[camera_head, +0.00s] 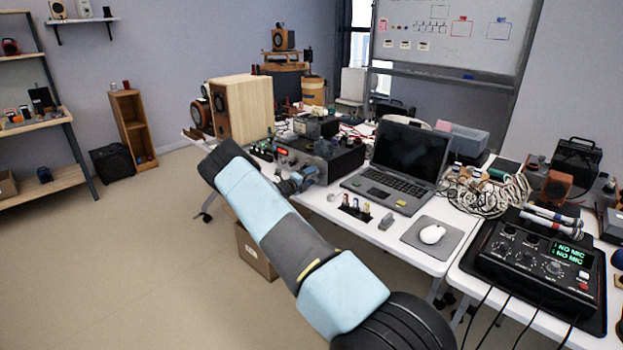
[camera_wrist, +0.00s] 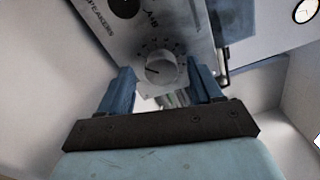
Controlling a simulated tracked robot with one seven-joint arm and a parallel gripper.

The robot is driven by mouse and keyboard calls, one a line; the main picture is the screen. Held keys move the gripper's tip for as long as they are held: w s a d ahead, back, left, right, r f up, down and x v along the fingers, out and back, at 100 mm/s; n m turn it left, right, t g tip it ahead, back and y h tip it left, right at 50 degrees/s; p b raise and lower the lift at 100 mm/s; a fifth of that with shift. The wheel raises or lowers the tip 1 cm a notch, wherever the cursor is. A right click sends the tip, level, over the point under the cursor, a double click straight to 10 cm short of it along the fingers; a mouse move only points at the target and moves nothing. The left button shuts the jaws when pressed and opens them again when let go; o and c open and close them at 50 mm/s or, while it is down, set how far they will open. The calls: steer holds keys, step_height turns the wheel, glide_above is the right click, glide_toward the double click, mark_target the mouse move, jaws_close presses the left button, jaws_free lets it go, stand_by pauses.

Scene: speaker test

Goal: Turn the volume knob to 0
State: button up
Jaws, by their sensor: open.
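The amplifier (camera_head: 343,156) stands on the white table, with a dark top and a small red light on its front. In the wrist view its silver front panel (camera_wrist: 187,22) fills the top middle, tilted, with "SPEAKERS" and "A+B" lettering. A round silver knob (camera_wrist: 162,68) with marks around it sits near the panel's lower edge; a dark line on it points left. My gripper (camera_wrist: 161,75) is open, its two blue fingers on either side of the knob with gaps showing. In the head view my gripper (camera_head: 296,184) is at the amplifier's front, and the knob is hidden or too small to tell.
A black laptop (camera_head: 410,155) stands right of the amplifier, a large wooden speaker (camera_head: 249,108) behind left. Small parts (camera_head: 355,208) and a mouse (camera_head: 432,234) lie nearer the front. A cardboard box (camera_head: 255,253) is under the table.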

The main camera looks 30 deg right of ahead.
steer(key=v, duration=1.2)
steer(key=shift+a, duration=0.3)
steer(key=shift+s, duration=0.15)
